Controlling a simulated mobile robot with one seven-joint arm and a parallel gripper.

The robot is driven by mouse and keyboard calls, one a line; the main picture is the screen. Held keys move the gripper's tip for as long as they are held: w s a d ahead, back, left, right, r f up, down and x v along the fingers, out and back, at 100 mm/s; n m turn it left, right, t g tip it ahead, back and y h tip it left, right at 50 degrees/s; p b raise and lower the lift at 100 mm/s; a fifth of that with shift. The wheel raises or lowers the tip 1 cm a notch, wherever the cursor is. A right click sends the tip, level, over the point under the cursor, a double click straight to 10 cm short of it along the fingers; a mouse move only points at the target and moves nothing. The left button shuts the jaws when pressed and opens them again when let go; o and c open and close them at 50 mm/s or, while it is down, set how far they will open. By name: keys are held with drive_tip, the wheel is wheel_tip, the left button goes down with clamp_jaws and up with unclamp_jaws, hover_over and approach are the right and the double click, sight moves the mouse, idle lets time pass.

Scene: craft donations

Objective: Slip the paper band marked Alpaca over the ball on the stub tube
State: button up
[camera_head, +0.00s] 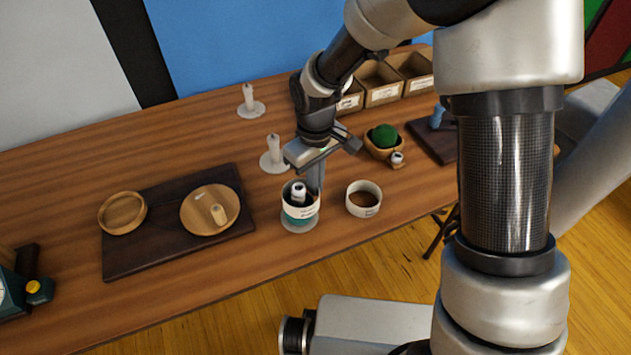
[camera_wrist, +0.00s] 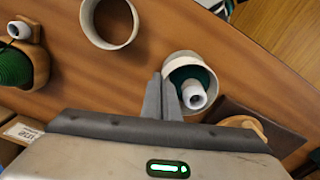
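A white paper band (camera_head: 312,207) is around the teal ball of yarn on the stub tube, whose pale end (camera_head: 299,187) stands up inside it. Its writing is too small to read surely. In the wrist view the band's rim (camera_wrist: 184,56) circles the teal ball (camera_wrist: 206,76) and the white tube end (camera_wrist: 193,94). My gripper (camera_head: 318,186) points down at the band's right side; its fingers (camera_wrist: 168,78) are close together, with the band's wall at their tips. They appear shut on that wall.
A second, empty band (camera_head: 364,210) stands on the table to the right. A wooden bowl with a green ball (camera_head: 384,136) and open boxes (camera_head: 382,93) are behind. White upright stubs (camera_head: 273,150) stand behind left. A dark board (camera_head: 152,253) with wooden dishes lies left.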

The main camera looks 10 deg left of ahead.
drive_tip(key=o, duration=0.4)
drive_tip(key=shift+o, duration=0.2)
drive_tip(key=shift+r, duration=0.1)
wheel_tip(320, 180, up, 17)
drive_tip(key=p, duration=0.3)
drive_tip(key=shift+r, duration=0.15)
idle(0.6)
